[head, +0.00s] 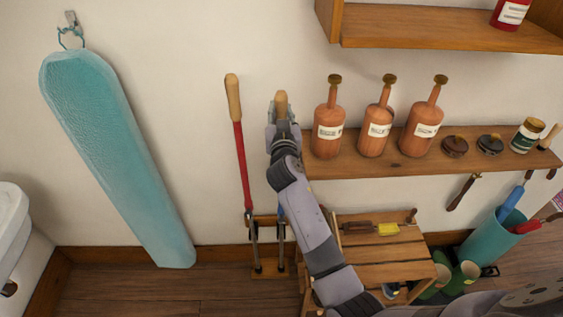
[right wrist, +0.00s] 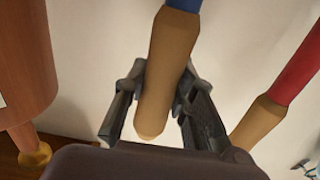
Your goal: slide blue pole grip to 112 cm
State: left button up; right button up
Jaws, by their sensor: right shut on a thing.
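The blue pole stands upright by the wall, mostly hidden behind my right arm; a bit of its blue shaft (head: 281,209) shows low down. Its wooden grip (head: 281,100) shows at the top. My right gripper (head: 282,112) is shut on this grip, just below its rounded end. In the right wrist view, the wooden grip (right wrist: 168,60) lies between the fingers of the right gripper (right wrist: 163,88), with the blue shaft (right wrist: 184,5) beyond. No height marking is readable. My left gripper is not in view.
A red pole (head: 241,165) with a wooden grip stands close left in the same wooden rack (head: 265,270). A shelf (head: 365,165) with several bottles (head: 376,130) is close right. A teal padded board (head: 120,160) hangs left. A slatted stool (head: 385,255) stands below.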

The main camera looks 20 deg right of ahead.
aim_at(281, 100)
jog(key=shift+r+p, duration=1.8)
jog(key=shift+r, duration=0.9)
jog(key=o, duration=1.3)
jog(key=shift+f, duration=0.1)
jog(key=shift+s, duration=0.1)
